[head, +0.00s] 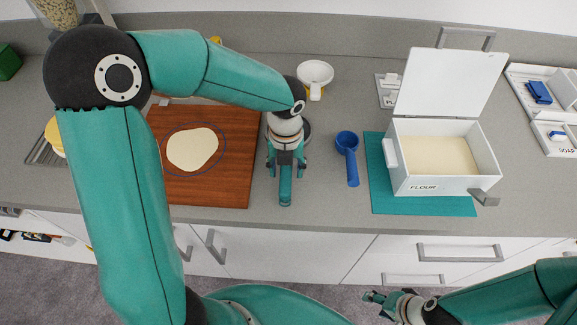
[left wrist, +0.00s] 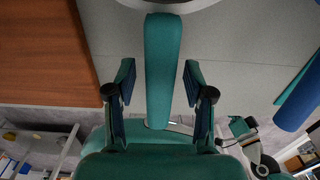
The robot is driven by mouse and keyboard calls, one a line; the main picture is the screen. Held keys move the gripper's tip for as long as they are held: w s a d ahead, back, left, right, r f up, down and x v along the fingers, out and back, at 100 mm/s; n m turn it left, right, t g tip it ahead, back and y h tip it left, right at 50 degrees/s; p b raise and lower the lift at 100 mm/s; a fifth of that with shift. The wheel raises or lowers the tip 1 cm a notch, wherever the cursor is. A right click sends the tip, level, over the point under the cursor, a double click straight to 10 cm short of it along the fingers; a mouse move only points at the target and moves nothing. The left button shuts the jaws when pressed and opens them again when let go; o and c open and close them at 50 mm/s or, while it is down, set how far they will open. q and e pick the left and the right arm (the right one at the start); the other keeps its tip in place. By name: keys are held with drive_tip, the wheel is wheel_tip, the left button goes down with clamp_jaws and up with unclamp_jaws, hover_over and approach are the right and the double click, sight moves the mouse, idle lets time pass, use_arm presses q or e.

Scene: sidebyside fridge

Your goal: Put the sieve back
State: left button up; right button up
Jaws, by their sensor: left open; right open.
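The sieve seems to lie on the counter, mostly hidden under my left gripper (head: 285,165). Its teal handle (head: 285,192) points to the front edge, and part of a grey round rim (head: 306,131) shows behind the wrist. In the left wrist view the teal handle (left wrist: 164,70) runs between the two open fingers (left wrist: 158,85), with a gap on each side. The rim (left wrist: 165,4) is cut off at the top there. My right gripper (head: 379,302) is open and empty, low in front of the drawers.
A wooden board (head: 230,185) with flat dough (head: 192,149) is to the left. A blue scoop (head: 348,155) lies to the right, beside an open flour box (head: 430,186) on a teal mat (head: 378,185). A white round dish with a handle (head: 315,74) is behind. Bare counter separates scoop and gripper.

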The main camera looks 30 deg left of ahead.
use_arm(q)
wheel_tip(320, 180, up, 17)
drive_tip(key=b, duration=0.1)
drive_tip(key=shift+w, duration=0.2)
idle(0.3)
